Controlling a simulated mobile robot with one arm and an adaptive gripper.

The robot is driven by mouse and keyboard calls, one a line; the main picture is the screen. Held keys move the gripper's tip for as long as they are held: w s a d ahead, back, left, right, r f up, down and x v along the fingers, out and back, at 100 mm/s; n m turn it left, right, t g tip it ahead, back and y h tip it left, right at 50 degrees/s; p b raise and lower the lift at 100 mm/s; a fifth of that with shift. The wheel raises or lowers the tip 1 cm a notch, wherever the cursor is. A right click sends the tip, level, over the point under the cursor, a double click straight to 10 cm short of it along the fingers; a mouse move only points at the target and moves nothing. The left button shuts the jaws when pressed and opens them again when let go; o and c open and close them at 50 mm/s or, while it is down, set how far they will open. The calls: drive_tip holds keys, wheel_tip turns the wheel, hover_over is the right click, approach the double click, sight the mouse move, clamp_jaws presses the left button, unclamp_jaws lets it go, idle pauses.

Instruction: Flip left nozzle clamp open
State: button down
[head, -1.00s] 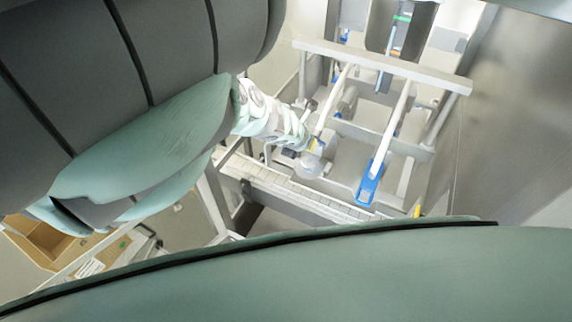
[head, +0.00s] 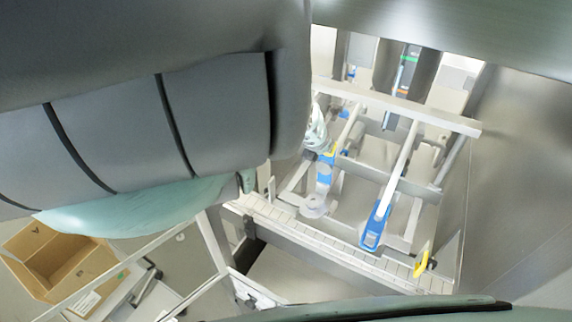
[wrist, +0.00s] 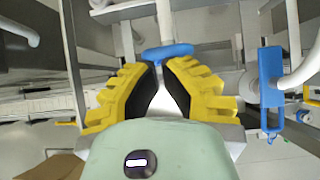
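The left nozzle clamp (head: 324,173) is blue and sits on the left nozzle in the head view. In the wrist view a blue clamp part (wrist: 168,52) lies across the pale nozzle pipe, just beyond my fingertips. My gripper (wrist: 162,68) has yellow ribbed fingers with dark inner pads. The fingertips are a small gap apart, with a pale metal surface showing between them. I cannot tell whether they touch the clamp.
A second blue clamp (head: 376,226) is on the right nozzle; it also shows in the wrist view (wrist: 271,88). A metal crossbar (head: 400,102) spans above the nozzles. A conveyor (head: 330,240) runs in front. An open cardboard box (head: 62,262) stands at lower left.

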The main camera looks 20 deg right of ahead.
drive_tip(key=shift+w+d+r, duration=0.1)
drive_tip(key=shift+w+d, duration=0.15)
drive_tip(key=shift+d, duration=0.05)
